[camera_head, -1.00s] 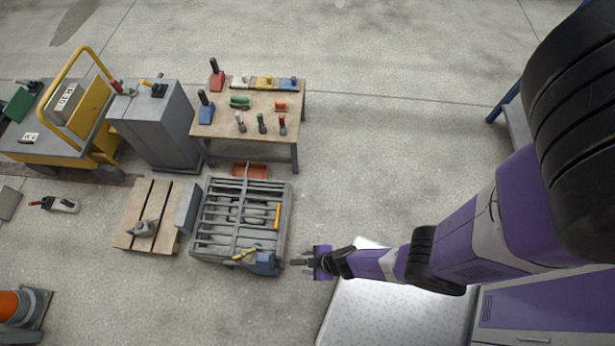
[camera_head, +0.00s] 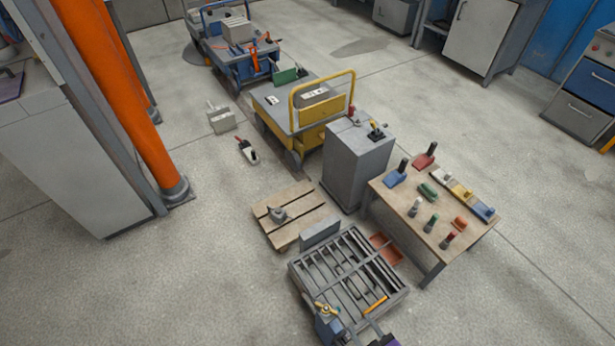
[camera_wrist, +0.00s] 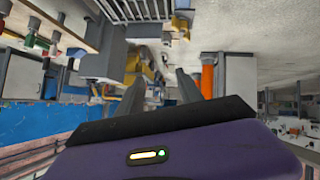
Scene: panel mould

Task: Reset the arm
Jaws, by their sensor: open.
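My gripper (camera_wrist: 160,92) shows in the wrist view with its two dark fingers apart and nothing between them. The wrist view looks out across the workshop and appears upside down. The grey slatted panel mould (camera_head: 345,275) stands at the bottom centre of the head view, close to that purple part. A yellow bar lies on its slats, and a blue clamp-like part sits at its near corner.
A wooden pallet (camera_head: 270,236) lies left of the mould. A wooden table (camera_head: 400,205) with several coloured tools stands to its right. A grey cabinet (camera_head: 345,165) and a yellow cart (camera_head: 290,125) stand behind. An orange pillar (camera_head: 125,105) rises at left. The floor at lower left is clear.

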